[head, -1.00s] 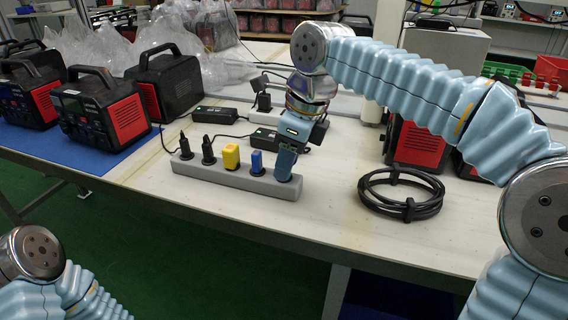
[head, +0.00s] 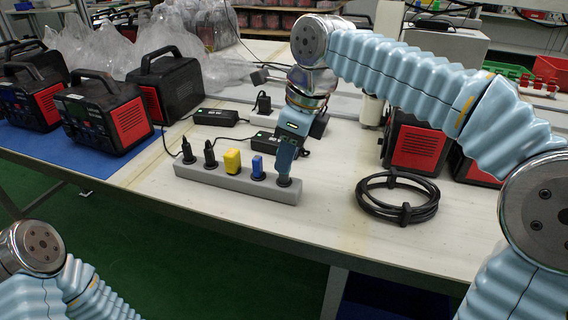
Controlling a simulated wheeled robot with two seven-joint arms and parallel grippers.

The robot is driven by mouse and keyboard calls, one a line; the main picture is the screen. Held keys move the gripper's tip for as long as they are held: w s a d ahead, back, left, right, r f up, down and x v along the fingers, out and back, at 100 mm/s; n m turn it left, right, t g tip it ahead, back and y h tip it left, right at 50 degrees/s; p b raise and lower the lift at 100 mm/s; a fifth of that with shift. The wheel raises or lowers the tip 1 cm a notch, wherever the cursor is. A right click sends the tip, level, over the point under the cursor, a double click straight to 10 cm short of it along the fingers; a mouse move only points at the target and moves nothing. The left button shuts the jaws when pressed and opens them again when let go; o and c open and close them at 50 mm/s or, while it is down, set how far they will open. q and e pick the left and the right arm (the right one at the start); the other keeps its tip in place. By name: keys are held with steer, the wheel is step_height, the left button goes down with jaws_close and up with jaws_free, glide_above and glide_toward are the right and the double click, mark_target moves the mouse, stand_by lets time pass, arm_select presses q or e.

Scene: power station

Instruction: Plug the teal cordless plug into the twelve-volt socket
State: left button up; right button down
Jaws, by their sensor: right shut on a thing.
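The teal plug (head: 285,162) stands upright at the right end of a long grey holder (head: 222,180) on the bench. My right gripper (head: 288,142) has come down on it from above and is shut on its upper part. The plug's lower end is still at the holder. The gripper's fingers are partly hidden, so their exact contact is hard to see. I cannot make out the twelve-volt socket. My left gripper is out of view; only part of my left arm shows at the lower left.
The holder also carries a blue plug (head: 257,166), a yellow plug (head: 232,160) and two black plugs. A coiled black cable (head: 398,198) lies to the right. Black-and-red power stations (head: 106,118) stand at left and behind my right arm. Black adapters lie behind the holder.

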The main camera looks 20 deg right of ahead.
steer(key=shift+r+p, duration=0.55)
steer(key=shift+r, duration=1.2)
